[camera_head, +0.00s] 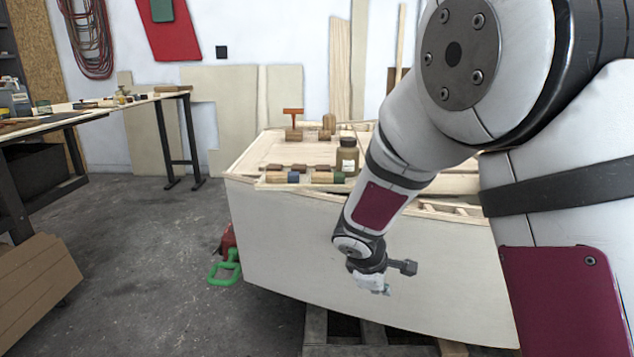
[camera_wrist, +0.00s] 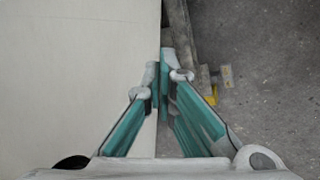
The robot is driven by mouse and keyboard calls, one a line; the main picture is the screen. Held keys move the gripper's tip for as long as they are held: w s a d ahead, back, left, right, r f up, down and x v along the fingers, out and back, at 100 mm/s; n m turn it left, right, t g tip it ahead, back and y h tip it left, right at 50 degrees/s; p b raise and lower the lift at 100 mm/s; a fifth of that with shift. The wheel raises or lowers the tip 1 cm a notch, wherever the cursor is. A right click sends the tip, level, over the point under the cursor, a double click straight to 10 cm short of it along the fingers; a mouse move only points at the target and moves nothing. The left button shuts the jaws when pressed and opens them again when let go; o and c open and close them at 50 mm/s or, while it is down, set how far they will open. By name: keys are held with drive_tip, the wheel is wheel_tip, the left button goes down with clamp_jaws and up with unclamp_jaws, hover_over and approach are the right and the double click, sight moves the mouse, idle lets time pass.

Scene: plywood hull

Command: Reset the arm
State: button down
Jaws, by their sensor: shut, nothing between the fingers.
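My gripper (camera_head: 374,284) hangs low at the end of my bent arm, in front of the pale side of the plywood hull (camera_head: 290,240) in the head view. In the wrist view my gripper (camera_wrist: 163,68) shows its two teal fingers meeting at the tips, shut with nothing between them. The hull's pale panel (camera_wrist: 70,70) fills the left of the wrist view, and its edge runs just beside the fingertips. I cannot tell whether the fingers touch it. My arm hides the right part of the hull in the head view.
On the hull stand a dark jar (camera_head: 347,158), several small blocks and a red-orange T-shaped tool (camera_head: 293,117). A green-handled red item (camera_head: 226,262) lies at the hull's left. A workbench (camera_head: 80,118) and a cardboard box (camera_head: 38,287) stand farther left. The grey floor between is open.

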drive_tip(key=s+d+r+m+g, duration=0.1)
drive_tip(key=s+d+r+m, duration=0.35)
drive_tip(key=s+r, duration=0.35)
drive_tip(key=s+d+r+m+g, duration=0.2)
drive_tip(key=s+d+r+m, duration=0.3)
drive_tip(key=s, duration=0.6)
drive_tip(key=s+a+r+m+g+y, duration=0.1)
drive_tip(key=s+a+r+m+y, duration=0.1)
drive_tip(key=s, duration=0.9)
drive_tip(key=s+a+r+m+g+y, duration=0.1)
drive_tip(key=s+a+m+y, duration=0.15)
drive_tip(key=s, duration=0.95)
wheel_tip(320, 180, up, 33)
drive_tip(key=t+p, duration=0.4)
drive_tip(key=p, duration=2.7)
drive_tip(key=shift+w+d+h, duration=0.25)
drive_tip(key=shift+w+h, duration=0.1)
drive_tip(key=shift+f, duration=0.1)
